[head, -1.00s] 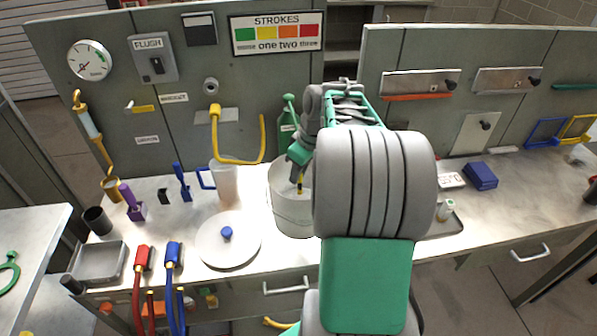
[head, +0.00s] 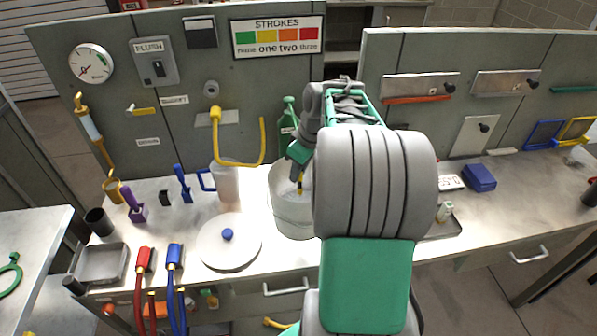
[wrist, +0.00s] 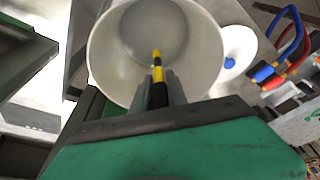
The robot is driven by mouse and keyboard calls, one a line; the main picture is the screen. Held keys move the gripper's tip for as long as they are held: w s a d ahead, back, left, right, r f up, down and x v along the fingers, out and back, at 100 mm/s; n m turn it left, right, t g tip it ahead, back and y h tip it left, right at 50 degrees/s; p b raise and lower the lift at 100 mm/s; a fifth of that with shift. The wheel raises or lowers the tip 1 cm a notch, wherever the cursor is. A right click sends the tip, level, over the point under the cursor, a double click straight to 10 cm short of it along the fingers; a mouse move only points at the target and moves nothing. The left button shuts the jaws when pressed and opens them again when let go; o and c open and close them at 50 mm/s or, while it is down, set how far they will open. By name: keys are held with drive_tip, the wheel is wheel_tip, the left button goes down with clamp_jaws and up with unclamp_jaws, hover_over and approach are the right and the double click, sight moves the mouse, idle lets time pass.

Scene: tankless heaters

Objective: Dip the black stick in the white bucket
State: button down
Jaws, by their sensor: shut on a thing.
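The white bucket (head: 291,215) stands open on the counter, partly hidden behind my arm in the head view. In the wrist view its rim and inner wall (wrist: 105,60) fill the upper middle. My gripper (wrist: 160,88) is shut on the black stick (wrist: 157,60), which has yellow bands. The stick points down into the bucket's opening, and its short lower part shows in the head view (head: 300,187). I cannot tell whether its tip touches the bottom or any liquid.
A round white lid (head: 215,252) with a blue knob lies left of the bucket. A clear pitcher (head: 226,185) and a green bottle (head: 288,118) stand nearby. Red and blue hose fittings (head: 173,254) line the front edge. A grey panel (head: 170,110) rises behind.

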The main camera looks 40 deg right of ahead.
wheel_tip(320, 180, up, 13)
drive_tip(key=p, duration=0.8)
drive_tip(key=shift+f+p, duration=0.15)
drive_tip(key=shift+p, duration=0.2)
drive_tip(key=shift+f, duration=0.1)
